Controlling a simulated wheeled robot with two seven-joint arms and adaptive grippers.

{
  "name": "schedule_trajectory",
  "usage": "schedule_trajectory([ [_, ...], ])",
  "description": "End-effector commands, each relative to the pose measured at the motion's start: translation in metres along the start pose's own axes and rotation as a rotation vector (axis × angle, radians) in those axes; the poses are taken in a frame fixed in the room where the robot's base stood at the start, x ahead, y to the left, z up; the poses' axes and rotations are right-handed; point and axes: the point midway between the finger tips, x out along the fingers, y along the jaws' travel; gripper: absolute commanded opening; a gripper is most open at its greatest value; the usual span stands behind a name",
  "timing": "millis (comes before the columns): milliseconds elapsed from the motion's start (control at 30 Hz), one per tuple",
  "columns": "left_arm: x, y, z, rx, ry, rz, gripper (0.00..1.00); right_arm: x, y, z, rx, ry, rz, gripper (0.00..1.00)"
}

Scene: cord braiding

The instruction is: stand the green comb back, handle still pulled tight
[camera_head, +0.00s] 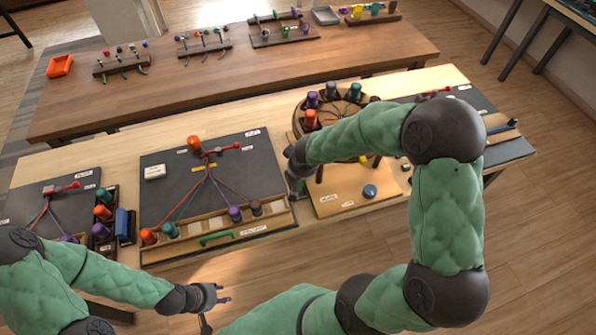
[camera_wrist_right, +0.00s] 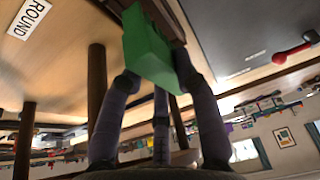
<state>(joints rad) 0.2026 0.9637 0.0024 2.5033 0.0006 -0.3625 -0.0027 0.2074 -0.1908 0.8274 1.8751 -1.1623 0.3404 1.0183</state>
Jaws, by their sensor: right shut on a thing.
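My right gripper (camera_wrist_right: 160,75) is shut on a green block-like piece, which I take for the green comb (camera_wrist_right: 148,48). In the head view this gripper (camera_head: 298,180) is small and partly hidden, between the middle dark board (camera_head: 165,205) and the round stand. The red handle (camera_head: 225,148) lies at the top of the middle board. Cords run from near it, looking straight, down to the bobbins in the wooden rack (camera_head: 190,240). My left gripper (camera_head: 226,294) is open and empty, in front of the table's front edge.
The round wooden stand (camera_head: 330,108) with several bobbins stands right of the middle board. A green curved piece (camera_head: 216,239) lies on the rack's front. A bobbin tray (camera_head: 122,226) sits at the left. A second table (camera_head: 200,75) stands behind.

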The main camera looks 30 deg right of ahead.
Motion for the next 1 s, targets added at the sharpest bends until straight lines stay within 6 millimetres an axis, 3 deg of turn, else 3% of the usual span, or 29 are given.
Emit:
schedule_trajectory([
  [1000,0.017,-0.006,-0.001,0.000,0.000,0.000,0.40,0.015,0.000,0.006,0.000,0.000,0.000,0.00],
])
